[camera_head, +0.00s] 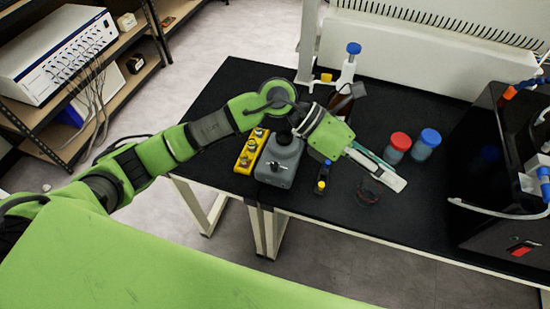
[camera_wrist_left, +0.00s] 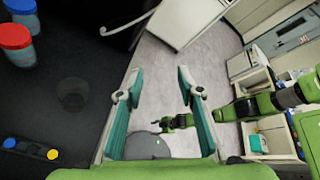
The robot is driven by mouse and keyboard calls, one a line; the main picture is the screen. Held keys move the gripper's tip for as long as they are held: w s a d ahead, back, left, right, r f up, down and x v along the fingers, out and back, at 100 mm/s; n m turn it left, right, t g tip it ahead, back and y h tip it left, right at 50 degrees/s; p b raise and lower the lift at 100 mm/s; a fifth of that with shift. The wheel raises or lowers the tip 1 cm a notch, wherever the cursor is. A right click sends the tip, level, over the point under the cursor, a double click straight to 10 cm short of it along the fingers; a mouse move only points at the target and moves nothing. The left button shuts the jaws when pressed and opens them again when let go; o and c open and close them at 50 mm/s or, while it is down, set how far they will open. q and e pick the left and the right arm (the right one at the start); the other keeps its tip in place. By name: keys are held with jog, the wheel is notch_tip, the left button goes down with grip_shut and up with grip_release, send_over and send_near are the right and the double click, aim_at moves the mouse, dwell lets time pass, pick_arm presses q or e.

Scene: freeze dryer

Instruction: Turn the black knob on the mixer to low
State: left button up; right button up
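The grey mixer (camera_head: 281,173) stands near the front left of the black table in the head view. Its small dark knob (camera_head: 275,168) is on its sloped front; the setting is too small to read. My left arm passes over the back of the mixer. My left gripper (camera_head: 388,172) is to the right of the mixer, above the table and apart from it. In the left wrist view its two teal-padded fingers (camera_wrist_left: 160,74) are spread with nothing between them. Another green arm, apparently my right, shows there with its gripper (camera_wrist_left: 172,123); its fingers are too small to judge.
A yellow block with several knobs (camera_head: 250,152) sits left of the mixer. A small yellow-and-blue-capped item (camera_head: 322,178) is to its right. Red-lidded (camera_head: 397,148) and blue-lidded (camera_head: 426,145) jars, a clear dish (camera_head: 368,193) and a black machine (camera_head: 495,180) are farther right.

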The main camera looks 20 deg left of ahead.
pick_arm(q)
jog(key=w+a+f+m+y, duration=0.1)
jog(key=w+a+f+y, duration=0.15)
jog(key=a, duration=0.25)
jog(key=w+a+f+m+y, duration=0.1)
jog(key=a+f+y, duration=0.3)
jog(key=a, duration=0.1)
jog(key=t+y, duration=0.2)
jog(key=y, duration=0.5)
send_over(274, 165)
notch_tip(274, 165, down, 13)
jog(key=p, duration=0.5)
jog(key=shift+f, duration=0.55)
pick_arm(e)
jog(key=r, duration=0.5)
jog(key=shift+w, duration=0.4)
pick_arm(q)
jog(key=shift+c, duration=0.3)
grip_shut()
